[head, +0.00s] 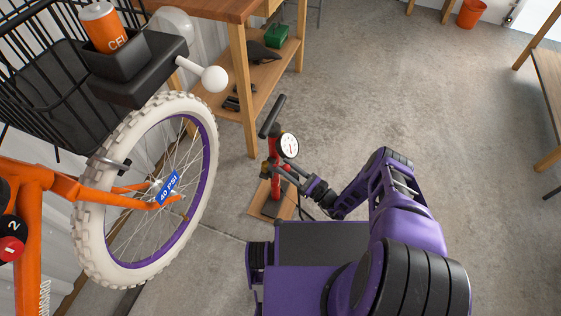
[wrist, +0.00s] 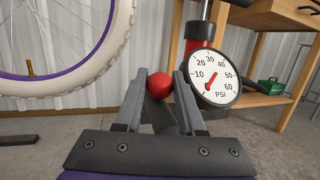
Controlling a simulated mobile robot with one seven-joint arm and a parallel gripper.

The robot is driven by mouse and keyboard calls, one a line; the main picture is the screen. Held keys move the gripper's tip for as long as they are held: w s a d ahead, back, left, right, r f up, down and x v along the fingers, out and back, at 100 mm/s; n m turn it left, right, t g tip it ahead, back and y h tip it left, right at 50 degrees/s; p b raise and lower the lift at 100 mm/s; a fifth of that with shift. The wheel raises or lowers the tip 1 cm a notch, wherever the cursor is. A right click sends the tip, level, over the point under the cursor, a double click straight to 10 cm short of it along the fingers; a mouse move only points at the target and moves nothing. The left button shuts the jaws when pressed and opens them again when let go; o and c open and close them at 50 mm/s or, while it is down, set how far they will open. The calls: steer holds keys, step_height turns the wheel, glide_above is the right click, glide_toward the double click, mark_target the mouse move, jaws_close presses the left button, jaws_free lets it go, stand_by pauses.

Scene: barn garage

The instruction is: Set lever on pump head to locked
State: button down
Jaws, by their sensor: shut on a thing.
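A red floor pump (head: 276,187) with a black handle (head: 272,116) and a round white gauge (head: 288,145) stands on the floor right of the bicycle wheel. My gripper (wrist: 160,82) is shut on a red ball-shaped knob (wrist: 159,86), which sits between the two grey fingers. In the head view my gripper (head: 287,172) is beside the pump, below the gauge.
An orange bicycle's white-tyred front wheel (head: 92,222) stands at left, with a "40 PSI" tag (head: 169,188). A wooden workbench (head: 236,75) with a lower shelf holding a green box (head: 277,36) is behind the pump. Concrete floor (head: 400,90) is clear at right.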

mark_target(287, 166)
steer(key=shift+f, duration=0.1)
steer(key=c, duration=0.8)
jaws_free()
step_height(287, 166, up, 9)
steer(key=p, duration=0.3)
steer(key=shift+r, duration=0.55)
